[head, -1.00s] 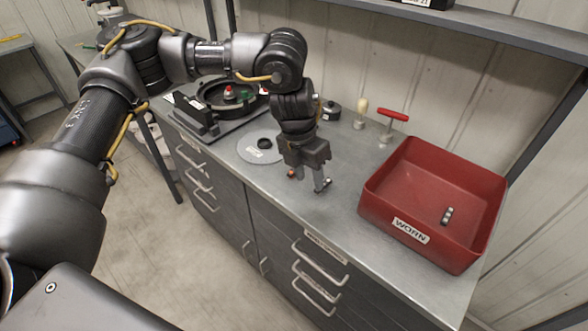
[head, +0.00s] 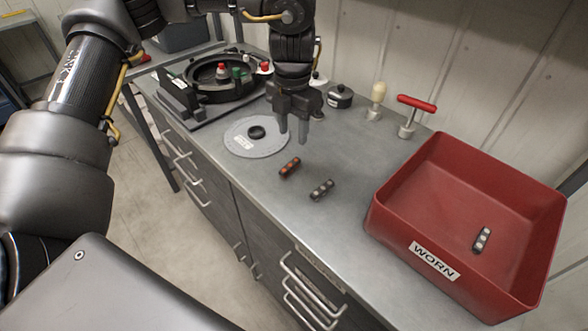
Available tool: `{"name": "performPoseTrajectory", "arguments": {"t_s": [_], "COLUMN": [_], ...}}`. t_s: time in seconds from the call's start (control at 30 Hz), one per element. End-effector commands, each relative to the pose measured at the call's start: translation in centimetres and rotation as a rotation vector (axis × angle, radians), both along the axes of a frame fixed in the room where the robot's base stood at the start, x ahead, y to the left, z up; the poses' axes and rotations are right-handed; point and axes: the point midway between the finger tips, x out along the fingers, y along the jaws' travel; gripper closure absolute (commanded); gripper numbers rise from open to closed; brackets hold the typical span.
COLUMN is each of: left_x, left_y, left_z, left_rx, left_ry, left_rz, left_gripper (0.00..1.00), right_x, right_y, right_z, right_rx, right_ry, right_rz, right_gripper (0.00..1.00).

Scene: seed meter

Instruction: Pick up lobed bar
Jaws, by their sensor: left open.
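Two short lobed bars lie apart on the grey counter: a dark one with orange-red lobes (head: 290,167) and a dark one with grey lobes (head: 322,189), nearer the red bin. A third small bar with pale lobes (head: 482,239) lies inside the bin. My left gripper (head: 293,130) points down over the counter behind the two loose bars, beside the grey disc. Its fingers are apart with nothing seen between them. Its exact height above the counter is hard to tell. My right gripper is not in view.
The red bin (head: 433,268) marked WORN stands at the right. A flat grey disc (head: 238,146) and a round black housing (head: 205,91) with small coloured parts lie to the left. A red T-handled tool (head: 416,103), a pale-handled tool (head: 378,93) and a black pot (head: 340,97) stand along the back.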

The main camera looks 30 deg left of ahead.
Motion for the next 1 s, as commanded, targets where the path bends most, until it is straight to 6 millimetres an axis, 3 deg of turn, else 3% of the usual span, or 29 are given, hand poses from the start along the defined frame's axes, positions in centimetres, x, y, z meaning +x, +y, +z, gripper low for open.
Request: {"name": "performPoseTrajectory", "arguments": {"t_s": [0.2,0.5,0.83,1.0], "left_x": [-0.2,-0.2,-0.2,-0.4], "left_y": [0.4,0.5,0.5,1.1], "left_z": [-0.6,-4.9,-6.3,-8.6], "left_rx": [0.0,0.001,-0.001,0.001], "left_ry": [0.0,0.002,0.0,0.003], "left_rz": [0.007,0.007,0.005,0.005], "left_gripper": [0.58,0.58,0.58,0.58], "right_x": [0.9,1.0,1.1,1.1], "right_y": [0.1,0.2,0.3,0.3], "right_z": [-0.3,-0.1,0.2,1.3], "right_rx": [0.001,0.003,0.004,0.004], "right_ry": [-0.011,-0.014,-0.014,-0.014], "right_rz": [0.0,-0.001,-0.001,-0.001], "right_gripper": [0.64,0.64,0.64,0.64]}}
